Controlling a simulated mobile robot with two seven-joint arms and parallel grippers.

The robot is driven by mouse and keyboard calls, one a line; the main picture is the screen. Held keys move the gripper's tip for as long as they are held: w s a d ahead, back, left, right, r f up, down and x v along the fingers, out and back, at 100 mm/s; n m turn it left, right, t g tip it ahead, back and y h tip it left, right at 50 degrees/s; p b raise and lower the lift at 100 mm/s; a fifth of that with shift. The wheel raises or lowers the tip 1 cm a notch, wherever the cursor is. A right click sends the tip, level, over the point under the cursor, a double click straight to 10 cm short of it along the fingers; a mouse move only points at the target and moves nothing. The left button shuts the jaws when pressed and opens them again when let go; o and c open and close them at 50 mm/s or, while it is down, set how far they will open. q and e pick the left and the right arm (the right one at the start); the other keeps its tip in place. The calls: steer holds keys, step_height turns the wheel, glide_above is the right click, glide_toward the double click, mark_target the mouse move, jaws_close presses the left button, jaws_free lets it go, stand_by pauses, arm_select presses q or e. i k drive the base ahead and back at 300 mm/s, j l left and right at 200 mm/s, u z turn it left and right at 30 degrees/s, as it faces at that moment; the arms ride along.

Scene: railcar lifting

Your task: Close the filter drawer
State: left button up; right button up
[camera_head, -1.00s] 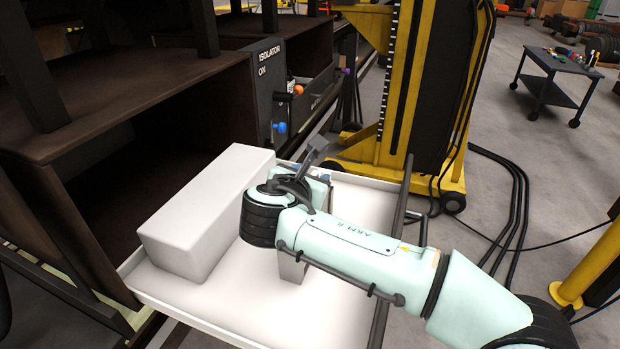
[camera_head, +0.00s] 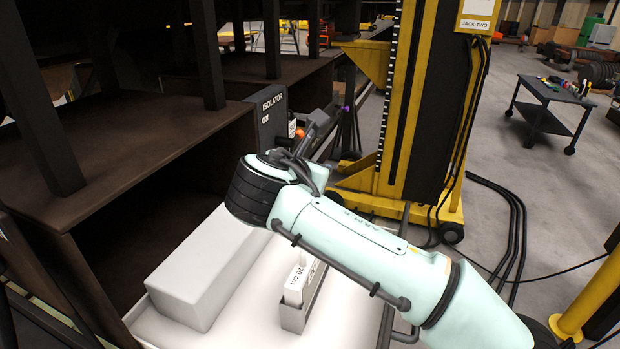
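The filter drawer (camera_head: 245,325) is a white, shallow tray pulled out of the dark brown housing (camera_head: 130,135). A long white block (camera_head: 205,270), perhaps the filter, lies in its left part. A grey holder (camera_head: 293,316) with a white piece marked "20 cm" (camera_head: 298,278) stands in the tray to the right of the block. My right arm reaches across above the drawer from the lower right and hides its far right part. A dark grey end piece, possibly my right gripper (camera_head: 313,128), points up toward the isolator box; its fingers are not clear. My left gripper is out of view.
The isolator box (camera_head: 268,122), with an orange knob, stands at the housing's corner behind my arm. A yellow jack column (camera_head: 390,100) rises behind the drawer. Black cables (camera_head: 515,230) lie on the floor at right. A black cart (camera_head: 550,95) stands farther back.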

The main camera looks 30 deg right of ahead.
mark_target(222, 288)
steer(key=k, duration=0.9)
steer(key=k+j, duration=0.35)
steer(key=j, duration=0.15)
